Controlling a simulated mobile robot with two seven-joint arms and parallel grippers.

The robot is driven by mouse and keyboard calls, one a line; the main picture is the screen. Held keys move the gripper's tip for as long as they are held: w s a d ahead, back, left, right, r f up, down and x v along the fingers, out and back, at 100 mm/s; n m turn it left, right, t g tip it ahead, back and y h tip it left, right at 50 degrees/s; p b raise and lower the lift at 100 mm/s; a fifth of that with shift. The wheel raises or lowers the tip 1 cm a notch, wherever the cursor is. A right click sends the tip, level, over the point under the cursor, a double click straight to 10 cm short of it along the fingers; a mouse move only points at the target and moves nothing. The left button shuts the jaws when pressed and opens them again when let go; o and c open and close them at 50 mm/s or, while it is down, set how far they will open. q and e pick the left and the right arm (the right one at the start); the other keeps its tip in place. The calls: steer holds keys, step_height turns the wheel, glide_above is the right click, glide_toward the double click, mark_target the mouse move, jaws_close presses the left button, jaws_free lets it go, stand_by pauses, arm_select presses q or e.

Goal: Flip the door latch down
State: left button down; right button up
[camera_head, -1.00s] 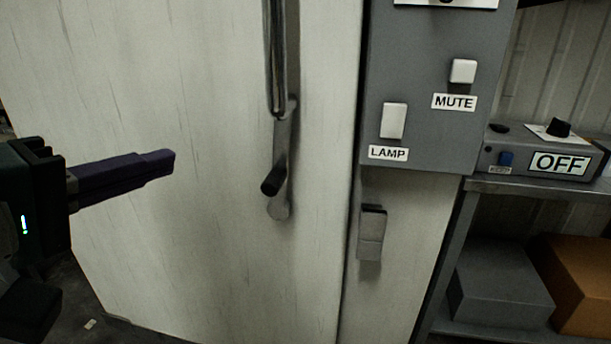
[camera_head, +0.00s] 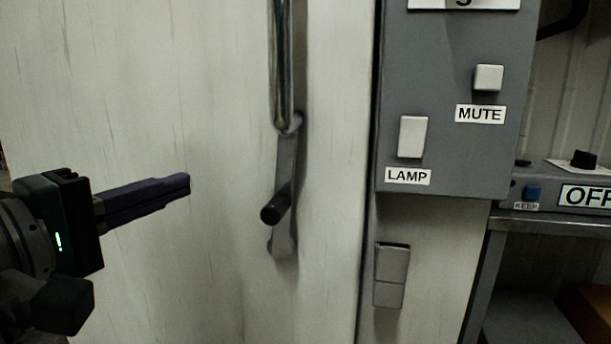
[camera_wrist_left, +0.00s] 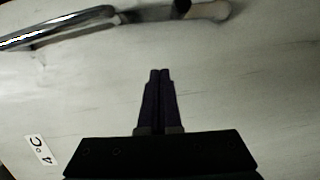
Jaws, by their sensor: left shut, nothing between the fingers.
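The door latch (camera_head: 283,190) is a grey metal plate with a black knob sticking out, on the pale door (camera_head: 150,110) below a long chrome handle (camera_head: 281,60). My left gripper (camera_head: 188,186) is shut and empty, left of the latch and apart from it in the head view. In the left wrist view its closed fingers (camera_wrist_left: 160,75) point toward the handle's lower end and the latch plate (camera_wrist_left: 170,12), which lie at the top of the picture. The knob itself is hard to make out there. My right gripper is not in view.
Right of the door are a grey panel (camera_head: 450,110) with LAMP and MUTE switches and a small metal catch (camera_head: 391,275) below it. A metal shelf (camera_head: 550,225) with an OFF-labelled box stands further right. A "4°C" label (camera_wrist_left: 40,150) is on the door.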

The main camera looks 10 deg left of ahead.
mark_target(278, 200)
arm_select(q)
steer(key=b+x, duration=0.1)
steer(key=x, duration=0.7)
steer(key=shift+f+b, duration=0.1)
steer(key=shift+b, duration=0.3)
steer(key=d, duration=0.3)
steer(key=shift+w+d, duration=0.1)
steer(key=shift+w, duration=0.2)
steer(key=shift+d+f, duration=0.1)
steer(key=shift+d, duration=0.4)
